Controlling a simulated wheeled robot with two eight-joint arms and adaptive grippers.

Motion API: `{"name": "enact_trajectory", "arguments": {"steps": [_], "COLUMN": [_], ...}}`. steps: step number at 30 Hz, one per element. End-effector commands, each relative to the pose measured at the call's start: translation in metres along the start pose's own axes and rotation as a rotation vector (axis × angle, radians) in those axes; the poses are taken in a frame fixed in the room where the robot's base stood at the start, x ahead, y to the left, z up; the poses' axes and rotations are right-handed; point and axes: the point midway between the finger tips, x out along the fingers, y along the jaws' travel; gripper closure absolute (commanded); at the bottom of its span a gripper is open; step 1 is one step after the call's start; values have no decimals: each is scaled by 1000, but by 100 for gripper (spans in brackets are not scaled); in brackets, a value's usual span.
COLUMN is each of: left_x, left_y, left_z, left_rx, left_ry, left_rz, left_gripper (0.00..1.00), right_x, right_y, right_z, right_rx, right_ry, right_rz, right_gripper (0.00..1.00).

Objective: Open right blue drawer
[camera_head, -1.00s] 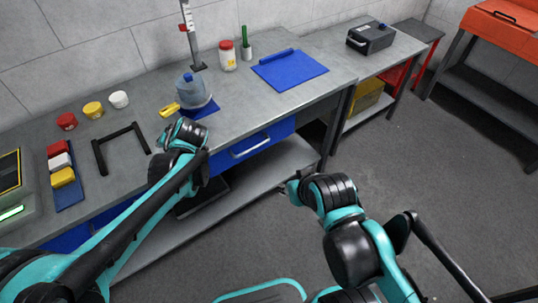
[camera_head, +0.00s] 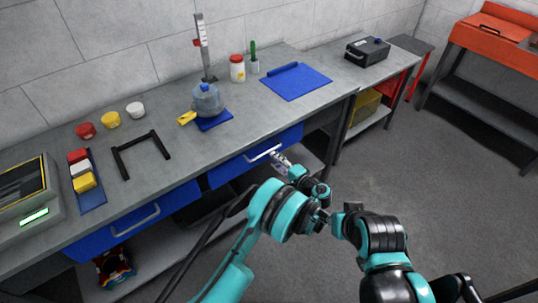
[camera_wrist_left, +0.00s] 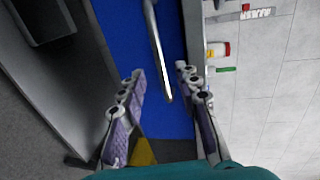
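The right blue drawer (camera_head: 226,174) is under the workbench top, its front looking flush, with a pale bar handle (camera_head: 263,153). My left gripper (camera_head: 279,158) is at the right end of this handle. In the left wrist view the blue drawer front (camera_wrist_left: 124,32) fills the middle and the handle (camera_wrist_left: 157,50) runs down toward the gap between the open fingers of my left gripper (camera_wrist_left: 158,88). The handle's lower end shows between the fingertips; I cannot tell whether they touch it. My right arm is at the lower right in the head view; its fingers do not show.
A left blue drawer (camera_head: 125,226) with its own handle is beside it. My two arms are close together in front. The floor to the right is clear.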

Motion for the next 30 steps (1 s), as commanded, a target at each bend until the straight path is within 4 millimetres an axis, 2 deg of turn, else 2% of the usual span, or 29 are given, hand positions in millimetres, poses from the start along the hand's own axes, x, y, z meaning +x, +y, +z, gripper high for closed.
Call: {"name": "enact_trajectory", "arguments": {"steps": [6,12,23,26,27,30], "left_x": [38,64,71,71,71,71], "left_y": [3,2,0,0,0,0], "left_z": [1,1,0,0,0,0], "left_rx": [-1,-2,-1,-1,-1,-1], "left_ry": [-4,-2,-1,-1,-1,-1], "left_rz": [1,2,2,2,2,2], "left_gripper": [68,68,68,89,99,100], "right_x": [12,18,19,19,19,19], "right_y": [0,0,0,0,0,0], "right_z": [8,13,14,14,14,14], "right_rx": [0,0,0,0,0,0], "right_ry": [0,0,0,0,0,0], "right_rz": [0,0,0,0,0,0], "right_gripper": [60,60,60,60,60,60]}}
